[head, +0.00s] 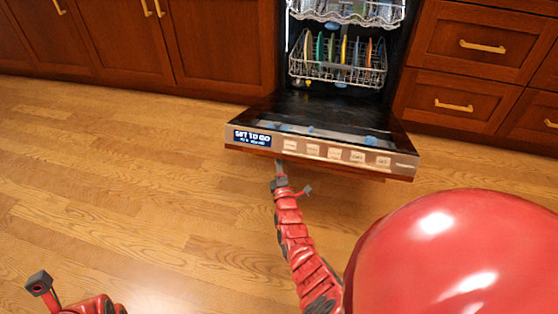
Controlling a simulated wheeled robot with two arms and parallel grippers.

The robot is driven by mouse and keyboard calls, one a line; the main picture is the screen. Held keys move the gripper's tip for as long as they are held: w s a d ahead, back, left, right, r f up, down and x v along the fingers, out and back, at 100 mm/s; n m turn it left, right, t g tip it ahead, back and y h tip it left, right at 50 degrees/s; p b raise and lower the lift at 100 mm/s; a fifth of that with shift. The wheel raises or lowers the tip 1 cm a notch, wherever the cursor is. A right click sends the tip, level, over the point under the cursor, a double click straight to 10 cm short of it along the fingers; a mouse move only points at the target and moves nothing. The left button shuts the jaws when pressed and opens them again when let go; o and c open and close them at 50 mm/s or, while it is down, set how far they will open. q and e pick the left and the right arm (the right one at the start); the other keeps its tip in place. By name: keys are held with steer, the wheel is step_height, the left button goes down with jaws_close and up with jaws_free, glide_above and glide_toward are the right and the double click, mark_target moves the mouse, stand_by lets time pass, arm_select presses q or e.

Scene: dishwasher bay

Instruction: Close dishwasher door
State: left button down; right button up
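The dishwasher door (318,124) is open, folded down low, with its dark inner face up. Its front edge carries a light control strip (338,155) and a blue "set to go" label at its left end. My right gripper (279,172) is at the lower front edge of the door, left of its middle. Its tip meets or passes under that edge; I cannot tell if it touches. Whether its fingers are apart is too small to see. My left arm shows at the bottom left, with a dark end piece (40,283) far from the door; its finger state is unclear.
The lower rack (338,73) with several coloured plates sits inside the dishwasher, with the upper rack (350,12) above it. Wooden cabinets (221,45) and drawers (468,48) flank the opening. The wood floor (130,170) left of the door is clear.

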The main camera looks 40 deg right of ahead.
steer(key=shift+c, duration=0.2)
jaws_close()
stand_by(1.1)
